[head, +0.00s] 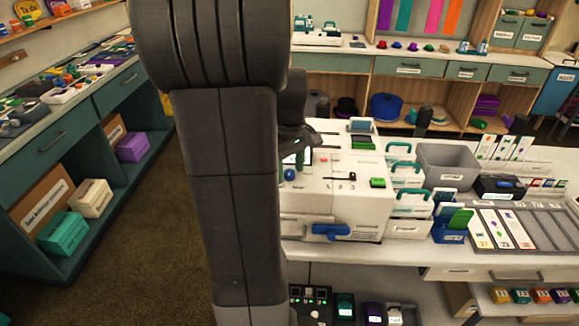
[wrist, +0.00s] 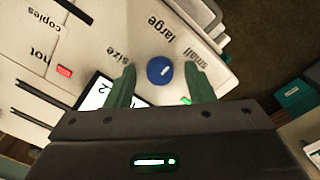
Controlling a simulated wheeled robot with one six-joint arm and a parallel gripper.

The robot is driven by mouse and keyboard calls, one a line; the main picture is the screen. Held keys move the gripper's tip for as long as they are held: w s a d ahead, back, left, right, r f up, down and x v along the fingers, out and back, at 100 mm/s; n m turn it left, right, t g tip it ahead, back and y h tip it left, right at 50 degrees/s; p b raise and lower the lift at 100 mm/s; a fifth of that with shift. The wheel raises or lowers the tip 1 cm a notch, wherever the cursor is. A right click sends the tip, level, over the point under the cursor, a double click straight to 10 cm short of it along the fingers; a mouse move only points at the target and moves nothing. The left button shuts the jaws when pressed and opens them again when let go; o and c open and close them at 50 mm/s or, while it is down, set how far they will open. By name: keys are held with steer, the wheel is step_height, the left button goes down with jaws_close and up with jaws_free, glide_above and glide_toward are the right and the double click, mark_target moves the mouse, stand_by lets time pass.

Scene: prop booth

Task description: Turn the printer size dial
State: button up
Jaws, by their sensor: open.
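The printer (head: 345,190) is a white box on the white counter, partly hidden behind my arm in the head view. The dial also shows in the head view (head: 290,174), just right of my arm. My gripper (wrist: 158,82) is open, with one green finger on each side of the dial and visible gaps to it. A small screen (wrist: 103,100) is partly hidden behind the left finger.
A grey bin (head: 447,163), small white drawers with teal handles (head: 405,175) and a blue card holder (head: 452,224) stand right of the printer. A blue lever (head: 331,231) sits on the printer's front. Open carpet (head: 150,230) lies to the left.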

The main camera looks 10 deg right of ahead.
steer(key=c, duration=1)
steer(key=shift+m, duration=0.3)
steer(key=m, duration=0.4)
steer(key=shift+p, duration=0.4)
steer(key=shift+m, duration=2.1)
steer(key=o, duration=1)
